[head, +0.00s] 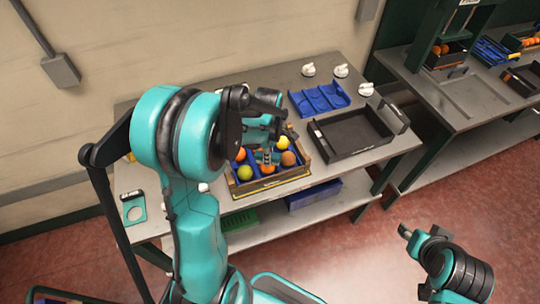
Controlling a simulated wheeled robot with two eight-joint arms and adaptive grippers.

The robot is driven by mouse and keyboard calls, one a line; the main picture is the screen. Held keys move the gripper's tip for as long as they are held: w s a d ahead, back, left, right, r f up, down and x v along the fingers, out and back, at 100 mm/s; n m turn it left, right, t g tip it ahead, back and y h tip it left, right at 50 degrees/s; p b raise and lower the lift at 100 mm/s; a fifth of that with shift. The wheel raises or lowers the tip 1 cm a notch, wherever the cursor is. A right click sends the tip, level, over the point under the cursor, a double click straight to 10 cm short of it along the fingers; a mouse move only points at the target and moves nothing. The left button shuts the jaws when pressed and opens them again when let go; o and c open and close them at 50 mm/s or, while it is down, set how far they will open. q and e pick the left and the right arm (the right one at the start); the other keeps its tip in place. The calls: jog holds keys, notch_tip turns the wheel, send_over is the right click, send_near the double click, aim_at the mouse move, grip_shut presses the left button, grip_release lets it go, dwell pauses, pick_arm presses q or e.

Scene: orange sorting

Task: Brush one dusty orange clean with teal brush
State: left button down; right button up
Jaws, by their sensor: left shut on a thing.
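My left gripper (267,151) is over the wooden crate (270,184) on the table, pointing down among the fruit. It is shut on what looks like the teal brush, small and mostly hidden by the gripper and arm. A dull, brownish orange (288,158) lies in the crate just right of the gripper. A brighter orange (240,154) lies left of it. I cannot tell whether the brush touches any fruit. My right gripper (405,232) is at the lower right, away from the table; its jaws are too small to read.
The crate also holds a yellow-green fruit (245,173) and a yellow one (283,142). A black tray (352,132) and a blue tray (318,98) stand to the right. Several white objects (341,71) line the back. A teal holder (133,207) lies at left.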

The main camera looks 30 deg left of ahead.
pick_arm(q)
jog(key=shift+s+a, duration=0.35)
jog(key=shift+a, duration=0.5)
jog(key=shift+w+d, duration=0.25)
jog(key=shift+d, duration=0.4)
jog(key=shift+r+p, duration=2.45)
jog(key=shift+r, duration=1.1)
